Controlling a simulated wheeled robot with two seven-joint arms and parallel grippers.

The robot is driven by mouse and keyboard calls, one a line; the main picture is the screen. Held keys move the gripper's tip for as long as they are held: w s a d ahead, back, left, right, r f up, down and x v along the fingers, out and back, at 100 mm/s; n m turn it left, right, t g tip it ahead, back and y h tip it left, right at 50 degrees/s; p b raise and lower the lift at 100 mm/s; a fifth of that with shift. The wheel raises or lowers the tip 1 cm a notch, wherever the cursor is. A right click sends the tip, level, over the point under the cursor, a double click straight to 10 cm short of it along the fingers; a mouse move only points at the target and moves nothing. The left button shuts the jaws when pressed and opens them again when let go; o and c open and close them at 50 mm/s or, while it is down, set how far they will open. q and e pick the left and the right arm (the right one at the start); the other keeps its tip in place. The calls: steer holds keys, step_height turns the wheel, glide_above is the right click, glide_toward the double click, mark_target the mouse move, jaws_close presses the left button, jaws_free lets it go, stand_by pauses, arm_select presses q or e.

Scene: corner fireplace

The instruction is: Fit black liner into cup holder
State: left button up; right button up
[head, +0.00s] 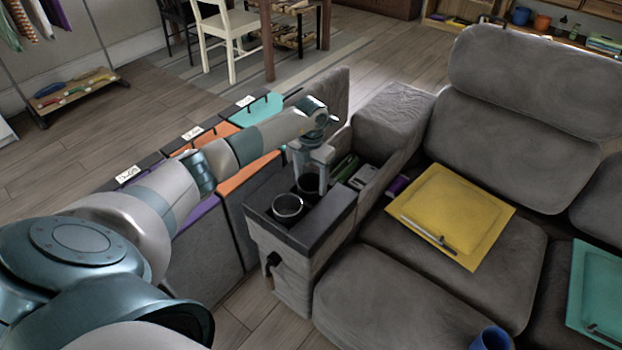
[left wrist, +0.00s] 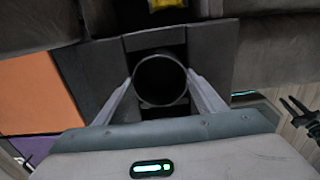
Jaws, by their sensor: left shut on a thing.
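My left gripper (head: 311,183) points down over the grey console (head: 325,219) in the sofa's arm and is shut on the black liner (head: 306,184). In the left wrist view, the round dark mouth of the liner (left wrist: 160,80) sits between the two pale fingers. It is over the rear cup-holder place, and dark gaps show above and below it. How deep it sits, I cannot tell. In front of it, a round cup holder with a bright metal rim (head: 288,205) is clear of the gripper.
Behind the liner, the console's open compartment holds a pale device (head: 363,177) and green things. Purple, orange and teal panels (head: 246,170) stand left of the console, under my left arm.

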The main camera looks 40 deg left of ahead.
arm_select(q)
steer(key=shift+f, duration=0.15)
steer(key=o, duration=1.2)
steer(key=shift+o, duration=0.8)
